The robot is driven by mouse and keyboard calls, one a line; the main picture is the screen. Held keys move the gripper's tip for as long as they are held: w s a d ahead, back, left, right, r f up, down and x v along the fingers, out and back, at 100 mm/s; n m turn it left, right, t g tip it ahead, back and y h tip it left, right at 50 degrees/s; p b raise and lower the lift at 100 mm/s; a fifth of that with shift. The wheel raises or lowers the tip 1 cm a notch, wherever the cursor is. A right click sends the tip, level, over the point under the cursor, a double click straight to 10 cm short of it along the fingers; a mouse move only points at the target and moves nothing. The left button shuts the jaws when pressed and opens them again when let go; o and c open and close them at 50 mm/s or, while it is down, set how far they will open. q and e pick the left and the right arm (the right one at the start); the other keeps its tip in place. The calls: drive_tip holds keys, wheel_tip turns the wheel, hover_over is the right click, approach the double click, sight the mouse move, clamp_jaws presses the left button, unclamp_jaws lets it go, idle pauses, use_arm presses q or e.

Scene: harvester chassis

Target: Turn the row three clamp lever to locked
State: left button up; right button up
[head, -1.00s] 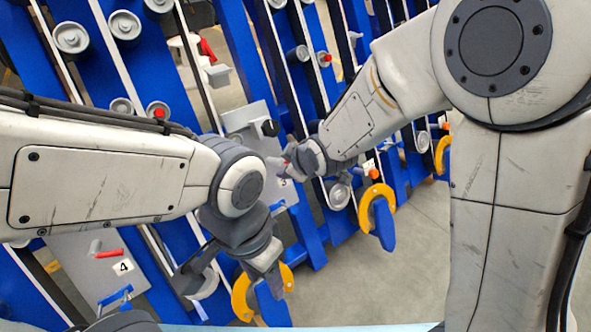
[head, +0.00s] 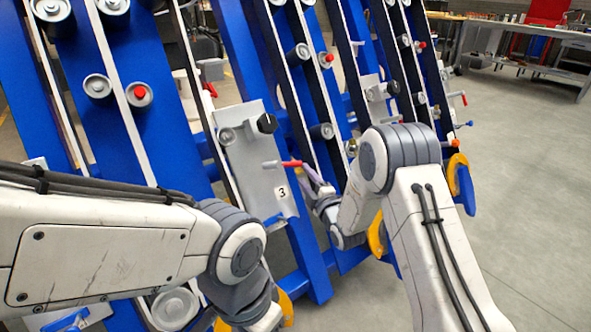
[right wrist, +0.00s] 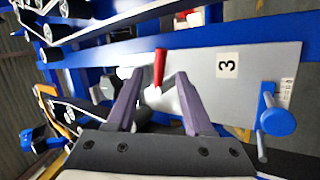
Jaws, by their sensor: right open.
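The row three plate (head: 258,182), grey with a "3" label, is on the blue frame in the middle of the head view. Its clamp lever (head: 290,163) has a red grip and points right in that view. My right gripper (head: 318,186) is beside the lever's grip end. In the right wrist view, the gripper (right wrist: 160,76) is open, with the lever's red grip (right wrist: 159,66) between and just past its fingertips. A pale part of the lever shows between the fingers. I cannot tell whether a finger touches it. My left arm ends at the bottom edge, its jaws hidden.
A black knob (head: 266,124) sits at the plate's upper part. A blue round knob (right wrist: 277,122) is near the plate's other end. Blue beams and rollers surround the plate. Open floor lies to the right, with a workbench (head: 525,50) at the back.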

sight(296, 164)
drive_tip(key=shift+b+x, duration=0.95)
drive_tip(key=shift+x, duration=2.95)
drive_tip(key=shift+f, duration=0.1)
clamp_jaws()
